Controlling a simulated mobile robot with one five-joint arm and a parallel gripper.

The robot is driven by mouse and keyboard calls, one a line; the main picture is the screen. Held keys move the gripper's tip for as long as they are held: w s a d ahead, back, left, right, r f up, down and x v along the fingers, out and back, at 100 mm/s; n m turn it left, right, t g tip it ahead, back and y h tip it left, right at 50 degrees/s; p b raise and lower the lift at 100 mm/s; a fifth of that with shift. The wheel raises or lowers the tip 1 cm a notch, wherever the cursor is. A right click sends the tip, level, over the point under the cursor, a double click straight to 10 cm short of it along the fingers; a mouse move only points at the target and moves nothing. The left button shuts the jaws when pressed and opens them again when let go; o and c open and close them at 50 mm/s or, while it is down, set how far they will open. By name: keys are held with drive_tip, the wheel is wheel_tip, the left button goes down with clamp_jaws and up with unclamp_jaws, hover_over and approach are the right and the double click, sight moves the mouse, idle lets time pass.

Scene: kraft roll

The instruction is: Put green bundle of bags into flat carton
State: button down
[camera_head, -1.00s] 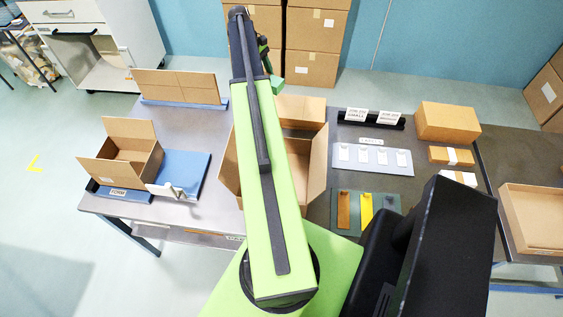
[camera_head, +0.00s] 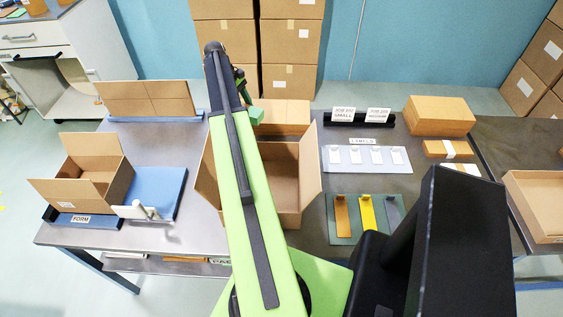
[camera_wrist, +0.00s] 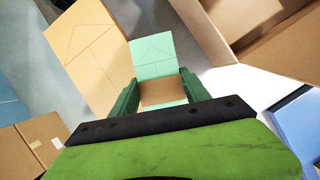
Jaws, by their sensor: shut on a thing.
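The green bundle of bags (camera_head: 257,115) is at the end of my arm in the head view, in front of the tan back flap of the large middle carton. In the wrist view the bundle (camera_wrist: 152,57) is a pale green sheet with a brown part below, between two dark green fingers. My gripper (camera_wrist: 158,95) is shut on it; it also shows, partly hidden by my arm, in the head view (camera_head: 243,95). A shallow open carton (camera_head: 540,225), likely the flat carton, is at the right edge, partly cut off, well away from my gripper.
The large open carton (camera_head: 290,205) stands mid-table, partly behind my arm. A small open carton (camera_head: 70,190) is at left, beside a blue board (camera_head: 160,190). An upright cardboard panel (camera_head: 150,98) stands behind. Label cards (camera_head: 368,160) and tan boxes (camera_head: 438,115) are at right.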

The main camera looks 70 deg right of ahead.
drive_tip(key=s, duration=1.9)
drive_tip(key=f+b, duration=0.4)
drive_tip(key=w+f+b, duration=0.1)
drive_tip(key=f+b, duration=0.1)
drive_tip(key=shift+a, duration=0.2)
drive_tip(key=shift+f+b, duration=0.4)
wheel_tip(320, 180, down, 5)
drive_tip(key=b, duration=0.5)
drive_tip(key=shift+s+f, duration=0.1)
drive_tip(key=shift+s, duration=0.05)
drive_tip(key=shift+s+r, duration=0.1)
drive_tip(key=shift+r, duration=0.15)
drive_tip(key=shift+f, duration=0.2)
drive_tip(key=c, duration=0.8)
unclamp_jaws()
